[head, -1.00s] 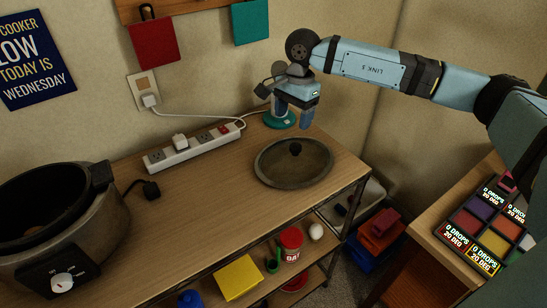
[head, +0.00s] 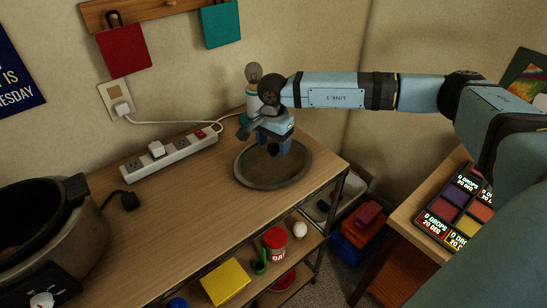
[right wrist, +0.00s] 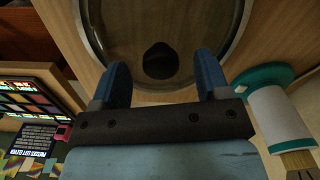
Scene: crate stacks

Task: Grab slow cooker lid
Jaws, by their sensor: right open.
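The slow cooker lid (head: 262,178) is a round glass disc with a metal rim and a dark knob. It lies on the wooden tabletop (head: 185,200) near its right end. My right gripper (head: 275,148) is over the lid at its knob. In the right wrist view the gripper (right wrist: 163,70) has its two blue fingers apart, with the dark knob (right wrist: 160,61) just ahead of the gap between them. Nothing is held. The slow cooker (head: 75,240) stands uncovered at the left of the table. My left gripper is not in view.
A power strip (head: 172,155) lies along the wall. Shelves below hold a red can (head: 275,243) and a yellow box (head: 226,281).

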